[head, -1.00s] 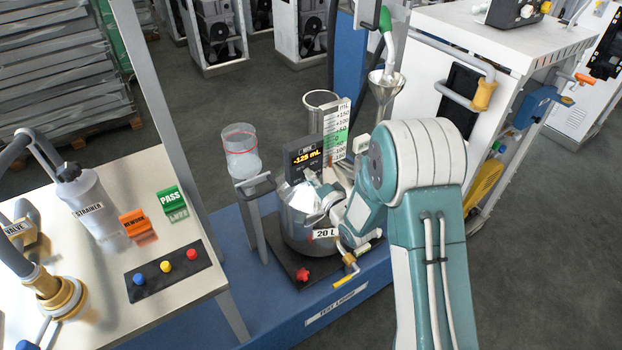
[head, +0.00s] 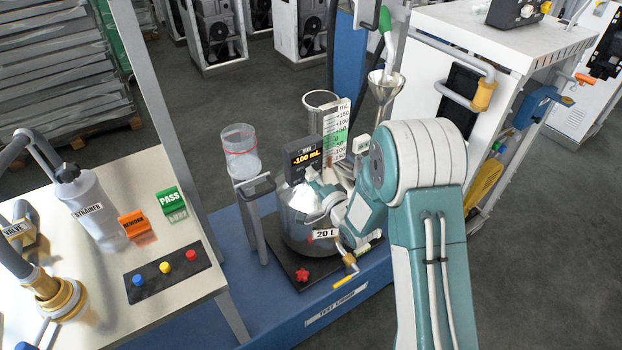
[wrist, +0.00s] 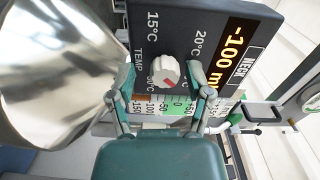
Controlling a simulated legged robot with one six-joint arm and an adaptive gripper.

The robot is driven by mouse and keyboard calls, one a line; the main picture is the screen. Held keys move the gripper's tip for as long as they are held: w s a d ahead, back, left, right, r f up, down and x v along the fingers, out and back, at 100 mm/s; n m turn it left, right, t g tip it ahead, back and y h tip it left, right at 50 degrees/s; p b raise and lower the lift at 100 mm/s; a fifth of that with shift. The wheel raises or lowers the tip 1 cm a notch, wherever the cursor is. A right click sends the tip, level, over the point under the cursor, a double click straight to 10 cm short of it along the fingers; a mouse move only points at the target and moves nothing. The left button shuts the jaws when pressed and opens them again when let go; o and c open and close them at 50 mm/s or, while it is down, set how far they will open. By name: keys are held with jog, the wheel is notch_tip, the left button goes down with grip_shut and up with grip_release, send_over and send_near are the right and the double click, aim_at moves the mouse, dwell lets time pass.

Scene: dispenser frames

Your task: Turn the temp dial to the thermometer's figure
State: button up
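The temp dial (wrist: 167,72) is a small white knob on a dark panel (wrist: 185,25) marked TEMP. Its red mark is at its lower edge. Labels 15°C, 20°C and what looks like 30°C surround it; any label at lower right is hidden by a finger. My gripper (wrist: 162,76) is open, its fingers either side of the dial, with a visible gap on the left. The panel's display (wrist: 236,45) reads -100 mL; the same unit (head: 304,156) stands above the steel 20 L vessel (head: 298,228) in the head view. I cannot make out a thermometer.
A mL scale plate (head: 337,130) stands behind the display, beside a steel cylinder (head: 318,103) and a funnel (head: 385,90). A clear cup (head: 240,152) on a stand is to the left. A bench (head: 195,292) with buttons stands at the left.

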jog(key=shift+s+r, duration=0.1)
jog(key=shift+s, duration=0.05)
jog(key=shift+s+d, duration=0.15)
jog(key=shift+s, duration=0.1)
jog(key=v, duration=1.1)
jog(key=shift+d, duration=0.1)
jog(key=w+a+n, duration=0.2)
jog(key=w+n, duration=0.1)
jog(key=n, duration=0.2)
jog(key=w+a+n, duration=0.2)
jog(key=w+n, duration=0.1)
jog(key=n, duration=0.3)
jog(key=w+a+n, duration=0.2)
jog(key=w+n, duration=0.2)
jog(key=n, duration=0.2)
jog(key=shift+a+r, duration=0.15)
jog(key=shift+a, duration=0.25)
